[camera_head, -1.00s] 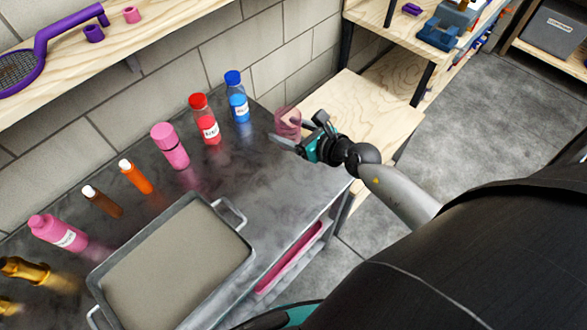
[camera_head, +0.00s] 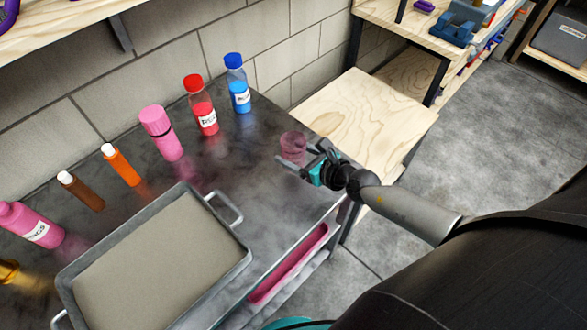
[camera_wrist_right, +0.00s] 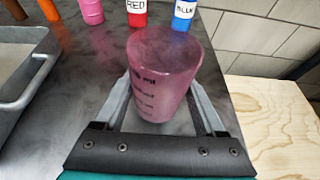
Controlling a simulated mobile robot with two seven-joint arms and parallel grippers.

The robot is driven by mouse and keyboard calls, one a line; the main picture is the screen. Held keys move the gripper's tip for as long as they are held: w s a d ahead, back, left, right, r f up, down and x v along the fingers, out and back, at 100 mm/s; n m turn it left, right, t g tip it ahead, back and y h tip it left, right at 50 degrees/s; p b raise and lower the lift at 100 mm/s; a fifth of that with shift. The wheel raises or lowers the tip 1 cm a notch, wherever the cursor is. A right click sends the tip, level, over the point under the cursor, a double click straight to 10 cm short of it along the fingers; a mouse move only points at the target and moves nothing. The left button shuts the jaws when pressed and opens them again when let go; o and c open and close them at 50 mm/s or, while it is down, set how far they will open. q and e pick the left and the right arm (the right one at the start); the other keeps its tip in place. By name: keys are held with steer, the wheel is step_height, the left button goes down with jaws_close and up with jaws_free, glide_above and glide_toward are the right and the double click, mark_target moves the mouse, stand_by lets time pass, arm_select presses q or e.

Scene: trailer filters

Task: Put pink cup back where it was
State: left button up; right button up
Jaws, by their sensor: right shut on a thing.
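The pink cup (camera_head: 293,147) is translucent, with dark measuring marks that show in the right wrist view (camera_wrist_right: 163,75). My right gripper (camera_head: 300,162) is shut on it, one finger on each side. The cup is upright or nearly so, at the right end of the dark metal table (camera_head: 262,190). I cannot tell whether its base touches the table. My left gripper is not in view.
Along the wall stand a blue-capped bottle (camera_head: 238,85), a red-capped bottle (camera_head: 201,105), a pink bottle (camera_head: 162,133) and several others. A grey tray (camera_head: 240,262) lies at the front left. A wooden surface (camera_head: 365,110) adjoins on the right. Table around the cup is clear.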

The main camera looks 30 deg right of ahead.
steer(key=shift+f+b, duration=1.75)
steer(key=shift+f, duration=0.45)
steer(key=shift+f, duration=0.1)
steer(key=o, duration=1.5)
steer(key=shift+c, duration=0.2)
steer(key=shift+s+d+r, duration=0.1)
steer(key=shift+s+r, duration=0.15)
steer(key=shift+s, duration=0.05)
steer(key=p+v, duration=0.1)
steer(key=v, duration=0.8)
steer(key=shift+s+p, duration=0.2)
steer(key=shift+p, duration=0.2)
steer(key=shift+v, duration=0.95)
